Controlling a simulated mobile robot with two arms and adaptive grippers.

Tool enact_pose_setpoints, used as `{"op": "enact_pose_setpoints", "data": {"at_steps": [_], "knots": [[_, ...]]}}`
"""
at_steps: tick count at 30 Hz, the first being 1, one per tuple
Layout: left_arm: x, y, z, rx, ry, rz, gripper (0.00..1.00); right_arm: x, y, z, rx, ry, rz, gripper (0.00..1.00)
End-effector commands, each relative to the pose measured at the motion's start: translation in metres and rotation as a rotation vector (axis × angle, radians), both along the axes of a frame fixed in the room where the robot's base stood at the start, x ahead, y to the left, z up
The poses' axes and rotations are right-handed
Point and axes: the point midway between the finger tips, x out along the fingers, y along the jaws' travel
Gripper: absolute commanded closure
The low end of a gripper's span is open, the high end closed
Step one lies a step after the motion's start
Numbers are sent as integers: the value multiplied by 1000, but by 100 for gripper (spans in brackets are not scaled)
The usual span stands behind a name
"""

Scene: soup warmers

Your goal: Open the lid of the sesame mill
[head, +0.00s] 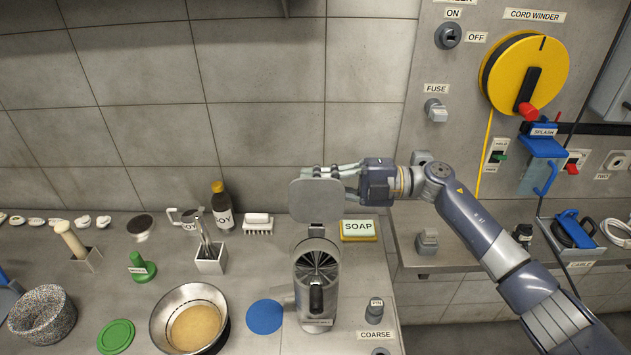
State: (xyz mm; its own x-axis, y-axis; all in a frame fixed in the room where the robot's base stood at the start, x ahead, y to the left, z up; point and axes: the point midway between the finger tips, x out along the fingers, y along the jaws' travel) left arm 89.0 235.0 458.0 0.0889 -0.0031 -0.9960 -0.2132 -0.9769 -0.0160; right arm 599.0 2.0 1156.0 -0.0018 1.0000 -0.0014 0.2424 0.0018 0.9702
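The sesame mill (331,263) is a grey upright machine on the counter, with a dark handle at its front. Its round grey lid (312,203) stands raised above the back of the mill, so the ribbed inside of the mill's top shows. My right gripper (318,171) comes in from the right, with its fingers along the lid's upper edge. The lid hides part of the fingers, so I cannot tell whether they hold it or only touch it. My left gripper is not in view.
A soap box (358,230) and a brush (258,222) stand behind the mill. A blue disc (264,316) and a metal bowl (165,311) of tan contents lie left of it. A grey knob piece (375,309) and a COARSE label are at its right.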

Motion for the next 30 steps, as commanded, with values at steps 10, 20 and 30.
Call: {"op": "enact_pose_setpoints", "data": {"at_steps": [10,20,30], "knots": [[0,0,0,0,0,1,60,0,0,3,5,-4,0,70],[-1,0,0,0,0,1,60,1,-41,2,2,-4,-6,70],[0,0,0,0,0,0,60,0,-105,4,5,-5,-2,70]]}}
